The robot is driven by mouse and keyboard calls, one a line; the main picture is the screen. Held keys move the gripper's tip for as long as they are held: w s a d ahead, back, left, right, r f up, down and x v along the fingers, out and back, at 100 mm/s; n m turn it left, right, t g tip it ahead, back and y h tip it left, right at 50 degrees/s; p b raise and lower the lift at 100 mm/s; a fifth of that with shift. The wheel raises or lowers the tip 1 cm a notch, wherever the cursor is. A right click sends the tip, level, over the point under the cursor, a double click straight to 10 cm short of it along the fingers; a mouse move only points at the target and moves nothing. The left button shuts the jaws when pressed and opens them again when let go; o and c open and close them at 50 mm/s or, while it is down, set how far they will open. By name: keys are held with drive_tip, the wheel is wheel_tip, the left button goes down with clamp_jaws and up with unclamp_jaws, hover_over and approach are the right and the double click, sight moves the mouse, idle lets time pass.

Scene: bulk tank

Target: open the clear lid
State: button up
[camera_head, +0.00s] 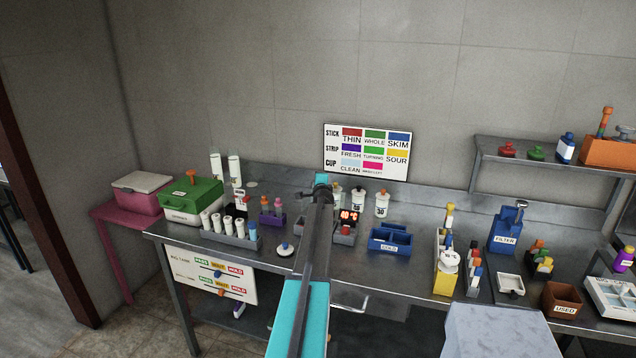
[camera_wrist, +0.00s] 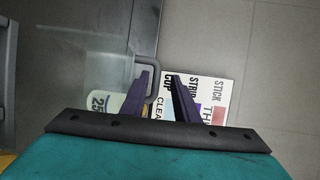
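In the wrist view, a clear, faintly green-tinted panel that looks like the clear lid (camera_wrist: 105,68) lies left of centre, with a grey loop handle (camera_wrist: 155,62) at its right edge. My gripper (camera_wrist: 158,72) has its two dark fingers apart, with nothing visible held between them. The left fingertip is close to the handle; I cannot tell whether they touch. A bottle marked 25 (camera_wrist: 104,103) shows near the panel's lower part. In the head view, my arm reaches over the bench and hides the fingertips; I cannot make out the lid there.
A sign board (camera_head: 368,152) stands behind the bench. A small unit with a red display (camera_head: 348,216), white bottles (camera_head: 382,205) and a blue bin (camera_head: 389,239) are right of my arm. A green box (camera_head: 190,199) and a tube rack (camera_head: 230,236) stand left.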

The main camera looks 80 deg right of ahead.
drive_tip(key=b+v, duration=0.2)
drive_tip(key=v, duration=1)
drive_tip(key=shift+s+a+r+b, duration=0.2)
drive_tip(key=shift+a+b, duration=0.15)
idle(0.6)
